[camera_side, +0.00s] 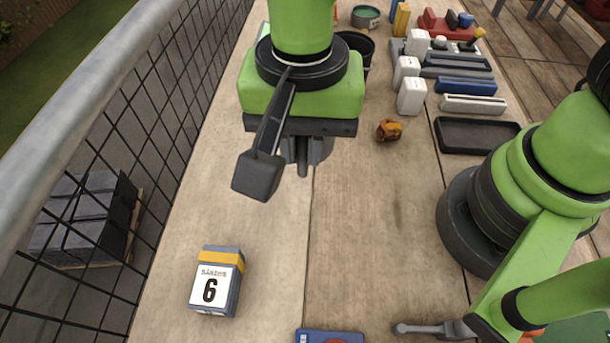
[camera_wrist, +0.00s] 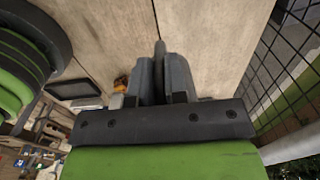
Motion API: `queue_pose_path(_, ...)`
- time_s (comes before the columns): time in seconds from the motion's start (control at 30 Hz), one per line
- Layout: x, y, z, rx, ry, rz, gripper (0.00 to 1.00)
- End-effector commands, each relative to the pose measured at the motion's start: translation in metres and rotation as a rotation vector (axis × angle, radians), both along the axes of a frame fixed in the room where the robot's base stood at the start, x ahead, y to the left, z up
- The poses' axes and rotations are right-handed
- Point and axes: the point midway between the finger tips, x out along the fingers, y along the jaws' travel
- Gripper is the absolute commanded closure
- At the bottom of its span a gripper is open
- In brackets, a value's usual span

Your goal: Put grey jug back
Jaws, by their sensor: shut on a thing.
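My gripper (camera_side: 303,160) is above the middle of the wooden deck, pointing down. It is shut on a grey thing (camera_side: 320,150), which looks like the grey jug. Most of it is hidden behind the fingers and the wrist, so its shape and tilt cannot be told. In the wrist view the gripper (camera_wrist: 160,78) shows dark grey fingers close together, and I cannot separate the jug from them there.
A small orange-brown object (camera_side: 389,130) lies right of the gripper. White blocks (camera_side: 411,96), a black tray (camera_side: 476,135) and a dark bucket (camera_side: 356,50) stand farther back. Mesh railing (camera_side: 150,110) runs along the left.

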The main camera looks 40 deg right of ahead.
Motion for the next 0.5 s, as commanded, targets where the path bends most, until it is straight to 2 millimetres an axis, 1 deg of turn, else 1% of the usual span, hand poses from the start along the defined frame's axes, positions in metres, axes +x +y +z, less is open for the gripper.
queue_pose_path(0.03,-0.001,-0.001,-0.011,-0.006,0.004,0.001,1.0)
queue_pose_path(0.1,-0.001,-0.001,-0.023,-0.004,0.004,0.0,1.0)
queue_pose_path(0.3,0.0,-0.001,-0.043,-0.002,0.002,0.001,1.0)
queue_pose_path(0.5,0.0,-0.001,-0.073,-0.003,0.003,0.002,1.0)
